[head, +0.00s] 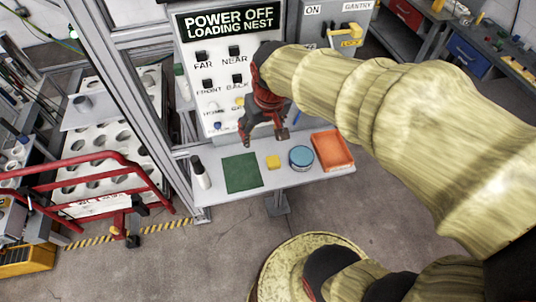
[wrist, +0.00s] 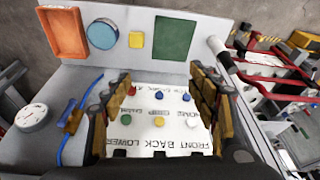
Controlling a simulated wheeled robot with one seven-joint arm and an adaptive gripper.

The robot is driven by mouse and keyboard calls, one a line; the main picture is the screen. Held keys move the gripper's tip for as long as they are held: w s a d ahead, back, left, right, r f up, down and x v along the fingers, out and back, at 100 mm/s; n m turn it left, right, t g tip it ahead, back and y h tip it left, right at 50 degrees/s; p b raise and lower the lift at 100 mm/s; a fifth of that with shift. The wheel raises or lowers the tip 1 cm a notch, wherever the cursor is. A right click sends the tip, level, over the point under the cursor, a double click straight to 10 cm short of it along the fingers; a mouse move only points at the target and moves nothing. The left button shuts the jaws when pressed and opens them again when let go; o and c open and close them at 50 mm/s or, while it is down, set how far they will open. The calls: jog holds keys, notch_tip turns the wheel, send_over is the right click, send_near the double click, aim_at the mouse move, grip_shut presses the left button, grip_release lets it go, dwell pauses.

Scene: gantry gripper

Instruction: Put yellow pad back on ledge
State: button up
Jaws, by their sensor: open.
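A small yellow pad (head: 273,162) lies on the grey ledge (head: 312,176), between a green square and a round blue-topped tin. The pad also shows in the wrist view (wrist: 136,40), near the top. My gripper (head: 265,138) is open in front of the button panel, above the back of the ledge and apart from the pad. In the wrist view my fingers (wrist: 158,88) stand wide apart with the panel's coloured buttons between them. Nothing is held.
The green square (head: 242,172), blue tin (head: 301,157) and orange tray (head: 332,150) share the ledge. A dark-capped white bottle (head: 200,172) stands at its left end. A blue cable (wrist: 72,130) hangs near my fingers. Red rails (head: 85,165) are at left.

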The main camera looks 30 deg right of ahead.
jog(key=s+a+r+t, duration=0.1)
jog(key=s+a+r, duration=0.1)
jog(key=s, duration=0.3)
jog(key=s+a+r+n+t, duration=0.1)
jog(key=s+a+r, duration=0.1)
jog(key=s, duration=0.4)
jog(key=shift+s+a+r, duration=0.15)
jog(key=shift+a+r, duration=0.2)
jog(key=shift+r, duration=0.55)
jog(key=shift+f, duration=0.1)
notch_tip(320, 180, down, 5)
jog(key=b, duration=0.5)
jog(key=shift+f, duration=0.2)
